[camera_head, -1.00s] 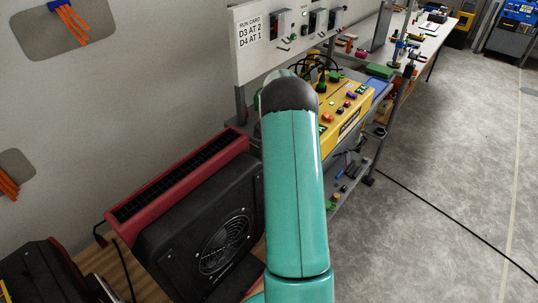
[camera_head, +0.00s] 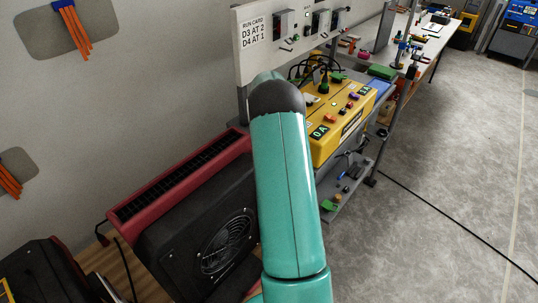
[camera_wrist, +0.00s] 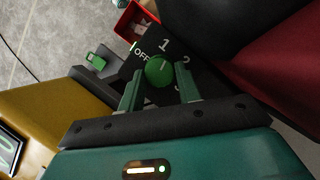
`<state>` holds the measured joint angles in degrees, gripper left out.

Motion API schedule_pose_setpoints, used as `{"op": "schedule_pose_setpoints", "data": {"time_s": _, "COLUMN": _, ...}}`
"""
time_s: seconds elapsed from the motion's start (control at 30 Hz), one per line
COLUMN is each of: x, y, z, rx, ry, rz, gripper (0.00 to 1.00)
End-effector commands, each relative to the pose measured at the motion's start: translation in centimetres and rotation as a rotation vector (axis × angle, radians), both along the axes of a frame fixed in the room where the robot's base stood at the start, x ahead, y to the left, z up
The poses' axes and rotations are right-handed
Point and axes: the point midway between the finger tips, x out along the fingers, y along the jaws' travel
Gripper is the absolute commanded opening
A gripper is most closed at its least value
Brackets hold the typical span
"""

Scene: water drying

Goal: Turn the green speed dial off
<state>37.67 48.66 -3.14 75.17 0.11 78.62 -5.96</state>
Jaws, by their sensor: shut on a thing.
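The green speed dial (camera_wrist: 158,70) is a round knob on a black panel (camera_wrist: 143,63) in the wrist view. White marks OFF, 1, 2 and a partly hidden 3 stand around it. A short pale line on the dial's face points up and right, roughly between 1 and 2. My gripper (camera_wrist: 161,83) has its two green fingers on either side of the dial, shut on it. In the head view my teal arm hides the gripper and the dial.
In the head view, a black fan unit (camera_head: 190,238) and a long red housing (camera_head: 180,178) stand left of my arm. A yellow control box (camera_head: 327,147) with several knobs sits behind it. Open grey floor (camera_head: 450,190) lies to the right.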

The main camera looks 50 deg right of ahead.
Motion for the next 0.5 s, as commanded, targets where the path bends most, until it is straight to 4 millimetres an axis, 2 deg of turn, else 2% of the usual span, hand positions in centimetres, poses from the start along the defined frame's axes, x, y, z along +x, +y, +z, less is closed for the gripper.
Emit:
{"op": "schedule_pose_setpoints", "data": {"time_s": 0.3, "x": 0.02, "y": -0.04, "z": 0.05, "rx": -0.002, "ry": -0.001, "rz": 0.0, "gripper": 0.11}}
{"op": "schedule_pose_setpoints", "data": {"time_s": 0.33, "x": 0.02, "y": -0.04, "z": 0.04, "rx": -0.002, "ry": -0.001, "rz": 0.0, "gripper": 0.36}}
{"op": "schedule_pose_setpoints", "data": {"time_s": 0.43, "x": 0.02, "y": -0.02, "z": 0.04, "rx": -0.002, "ry": -0.001, "rz": 0.0, "gripper": 0.55}}
{"op": "schedule_pose_setpoints", "data": {"time_s": 0.5, "x": 0.01, "y": -0.03, "z": 0.02, "rx": -0.001, "ry": 0.0, "rz": 0.0, "gripper": 0.55}}
